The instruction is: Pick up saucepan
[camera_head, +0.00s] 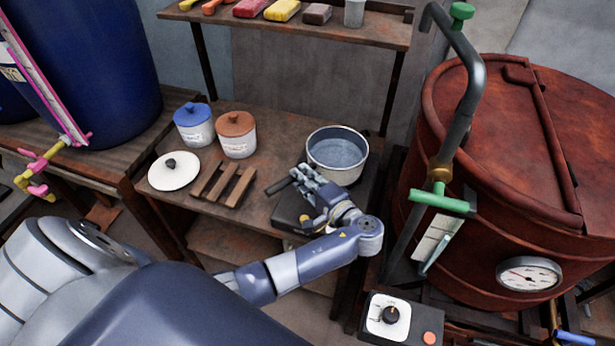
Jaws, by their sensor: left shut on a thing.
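The saucepan (322,171) is a round metal pan with a dark handle (279,186) pointing to the lower left. It looks level, with bluish-grey contents or a bluish-grey inside. My left gripper (301,179) is shut on the handle, close to the pan's near side. The fingers hide part of the handle. I cannot tell whether the pan's base touches the bench. The right gripper is not in view.
The wooden bench (262,121) holds a white lid (174,174), a wooden trivet (224,184), a blue-lidded jar (194,131) and an orange-lidded jar (236,139). A shelf (290,29) hangs above. A large red vat (480,170) with a pipe (468,90) stands at right.

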